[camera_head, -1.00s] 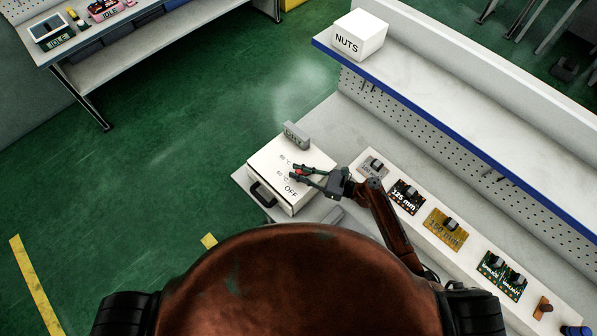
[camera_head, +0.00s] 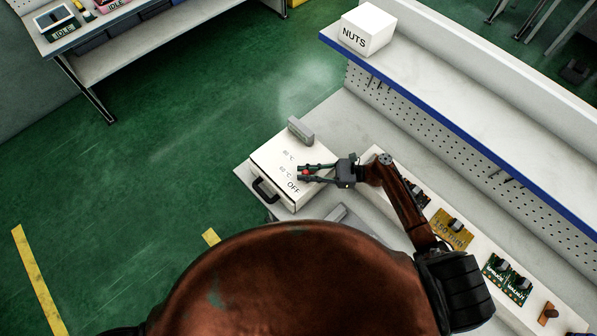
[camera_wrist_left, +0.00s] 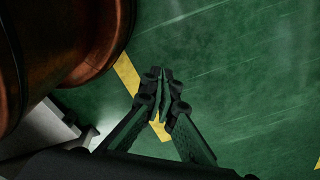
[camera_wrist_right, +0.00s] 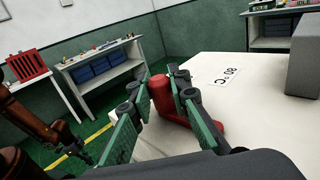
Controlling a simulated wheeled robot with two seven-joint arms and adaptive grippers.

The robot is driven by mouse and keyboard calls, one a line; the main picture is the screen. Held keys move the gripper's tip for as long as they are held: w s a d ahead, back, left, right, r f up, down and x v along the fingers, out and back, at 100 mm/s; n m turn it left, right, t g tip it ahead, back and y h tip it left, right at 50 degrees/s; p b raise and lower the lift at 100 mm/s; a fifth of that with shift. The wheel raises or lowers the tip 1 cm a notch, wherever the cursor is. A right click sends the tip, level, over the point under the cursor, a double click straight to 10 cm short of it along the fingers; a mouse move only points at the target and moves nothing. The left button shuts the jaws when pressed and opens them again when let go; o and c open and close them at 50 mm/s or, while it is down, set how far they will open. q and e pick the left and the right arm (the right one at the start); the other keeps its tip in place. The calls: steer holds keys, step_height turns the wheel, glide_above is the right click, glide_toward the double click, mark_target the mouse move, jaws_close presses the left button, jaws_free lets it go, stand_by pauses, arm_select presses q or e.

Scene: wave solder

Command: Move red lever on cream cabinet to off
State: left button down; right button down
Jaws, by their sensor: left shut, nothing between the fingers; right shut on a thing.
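The cream cabinet (camera_head: 270,160) stands on the grey bench, with 80 °C, 60 °C and OFF printed along its top. The red lever (camera_head: 305,173) is beside these marks, seemingly between the 60 °C and OFF marks. My right gripper (camera_head: 302,172) reaches in from the right and is shut on the lever. In the right wrist view the lever (camera_wrist_right: 160,97) stands upright between the green-padded fingers, its red base on the cabinet top. My left gripper (camera_wrist_left: 164,74) is shut and empty above the green floor; it is not visible in the head view.
A grey block (camera_head: 300,130) sits at the cabinet's far edge, and a black handle (camera_head: 264,190) is on its front. A white strip with labelled boards (camera_head: 453,228) lies to the right. A shelf with a blue edge (camera_head: 430,105) and NUTS box (camera_head: 368,30) rises behind.

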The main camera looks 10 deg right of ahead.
steer(key=c, duration=2.1)
jaws_free()
steer(key=shift+f, duration=0.1)
steer(key=o, duration=0.3)
steer(key=shift+o, duration=0.2)
arm_select(q)
steer(key=shift+w, duration=0.8)
arm_select(e)
steer(key=v, duration=0.7)
steer(key=shift+d, duration=0.3)
arm_select(q)
steer(key=shift+d, duration=0.1)
